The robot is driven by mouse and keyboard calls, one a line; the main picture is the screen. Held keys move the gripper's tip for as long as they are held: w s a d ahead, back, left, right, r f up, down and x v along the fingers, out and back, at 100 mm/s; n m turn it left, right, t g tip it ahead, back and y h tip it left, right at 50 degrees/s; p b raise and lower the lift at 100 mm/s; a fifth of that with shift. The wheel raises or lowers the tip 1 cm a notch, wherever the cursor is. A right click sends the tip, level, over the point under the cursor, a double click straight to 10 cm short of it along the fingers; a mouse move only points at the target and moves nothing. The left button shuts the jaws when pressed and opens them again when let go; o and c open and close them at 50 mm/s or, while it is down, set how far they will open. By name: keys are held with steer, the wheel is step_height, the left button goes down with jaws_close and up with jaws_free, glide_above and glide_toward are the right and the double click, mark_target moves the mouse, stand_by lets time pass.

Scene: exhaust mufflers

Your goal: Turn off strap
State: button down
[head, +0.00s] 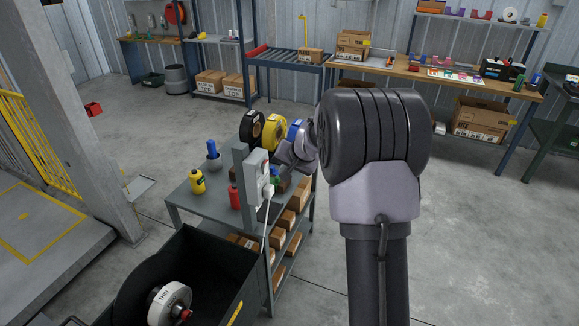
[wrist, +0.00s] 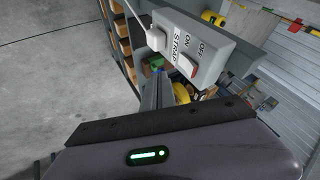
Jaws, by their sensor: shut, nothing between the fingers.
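The strap switch box (head: 257,175) is a pale grey box on a grey post at the near edge of the work cart. In the wrist view the box (wrist: 190,45) fills the upper middle, lettered STRAP, ON and OFF. A red switch (wrist: 194,70) shows at its lower edge; I cannot tell which way it is set. A white plug (wrist: 156,40) with a cable sits on the box's left part. My gripper (head: 284,158) is shut and empty, just right of and behind the box in the head view. Its tips are partly hidden, so contact is unclear.
The cart top (head: 185,202) holds a yellow bottle (head: 197,182), a red bottle (head: 234,197) and tape rolls (head: 273,133). A dark bin (head: 190,255) stands in front, and cartons fill the lower shelves. The floor to the right is clear.

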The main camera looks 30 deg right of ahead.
mark_target(267, 164)
steer(key=shift+w+a+p, duration=0.35)
steer(key=shift+w+a, duration=0.25)
steer(key=shift+w, duration=0.35)
steer(key=shift+w+a+p, duration=0.3)
steer(key=shift+w+a, duration=0.3)
steer(key=shift+w, duration=0.3)
steer(key=shift+w+a, duration=0.2)
steer(key=shift+r, duration=0.2)
steer(key=shift+r+p, duration=0.7)
steer(key=shift+r, duration=0.05)
steer(key=shift+f, duration=0.1)
